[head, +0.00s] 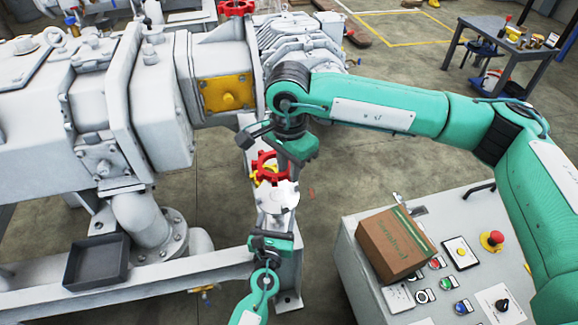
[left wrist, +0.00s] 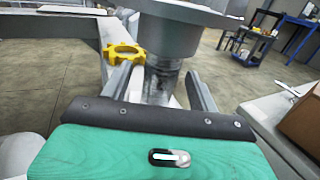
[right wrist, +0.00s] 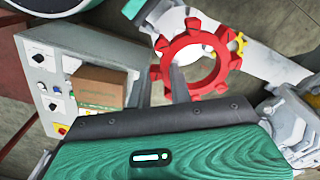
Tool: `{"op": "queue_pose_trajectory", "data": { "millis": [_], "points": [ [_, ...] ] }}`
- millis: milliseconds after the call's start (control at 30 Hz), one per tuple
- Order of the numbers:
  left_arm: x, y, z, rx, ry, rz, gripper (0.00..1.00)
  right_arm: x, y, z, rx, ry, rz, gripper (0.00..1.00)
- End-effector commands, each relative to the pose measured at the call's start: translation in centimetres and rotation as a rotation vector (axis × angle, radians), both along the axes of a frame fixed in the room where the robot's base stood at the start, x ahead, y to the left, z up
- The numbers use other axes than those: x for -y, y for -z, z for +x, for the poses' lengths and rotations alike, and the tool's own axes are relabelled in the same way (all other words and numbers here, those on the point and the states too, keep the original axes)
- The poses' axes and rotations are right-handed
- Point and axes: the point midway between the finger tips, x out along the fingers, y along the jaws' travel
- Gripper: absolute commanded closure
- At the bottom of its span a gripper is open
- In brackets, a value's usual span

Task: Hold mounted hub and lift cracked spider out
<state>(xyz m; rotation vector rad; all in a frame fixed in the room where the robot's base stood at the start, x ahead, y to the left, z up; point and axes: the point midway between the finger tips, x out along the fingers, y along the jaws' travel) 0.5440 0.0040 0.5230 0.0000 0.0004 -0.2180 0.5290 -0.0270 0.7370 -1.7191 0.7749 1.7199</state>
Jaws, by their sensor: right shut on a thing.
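The red toothed spider (head: 266,166) is in my right gripper (head: 286,160). In the right wrist view the red spider (right wrist: 164,65) shows as a ring with one side between the fingers; no crack is clear. The spider appears above the grey hub (head: 282,196) in the head view, but I cannot tell the gap. In the left wrist view, the hub (left wrist: 186,40) has a wide rim over a narrower neck. My left gripper (left wrist: 160,92) has its fingers on either side of that neck, apart, with a gap visible on the left.
A yellow toothed spider (left wrist: 124,52) lies behind the hub. The large pale pump (head: 60,120) fills the left. A dark tray (head: 97,262) sits on the frame. A control box with a cardboard box (head: 394,243) stands at right. Floor between them is clear.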

Motion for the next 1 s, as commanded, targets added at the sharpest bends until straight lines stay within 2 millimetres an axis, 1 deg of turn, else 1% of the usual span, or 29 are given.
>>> {"op": "queue_pose_trajectory", "data": {
  "millis": [200,333,467,700,833,1000],
  "points": [
    [0.0,0.0,-0.2,-0.001,0.0,0.0,0.39,0.0,0.0,0.0,0.0,0.0,0.0,1.0],
    [-0.3,0.1,-1.3,-0.001,0.0,0.0,0.39,0.0,0.0,0.0,0.0,0.0,0.0,1.0],
    [-0.8,0.2,-3.7,-0.002,0.002,0.003,0.39,0.0,0.0,0.0,0.0,0.0,0.0,1.0],
    [-1.9,0.1,-8.7,-0.002,0.002,0.003,0.39,0.0,0.0,0.0,0.0,0.0,0.0,1.0],
    [-2.4,0.1,-10.5,-0.002,0.001,0.002,0.39,0.0,0.0,0.0,0.0,0.0,0.0,1.0],
    [-2.6,0.0,-11.6,-0.001,0.001,0.0,0.39,0.0,0.0,0.0,0.0,0.0,0.0,1.0]
  ]
}}
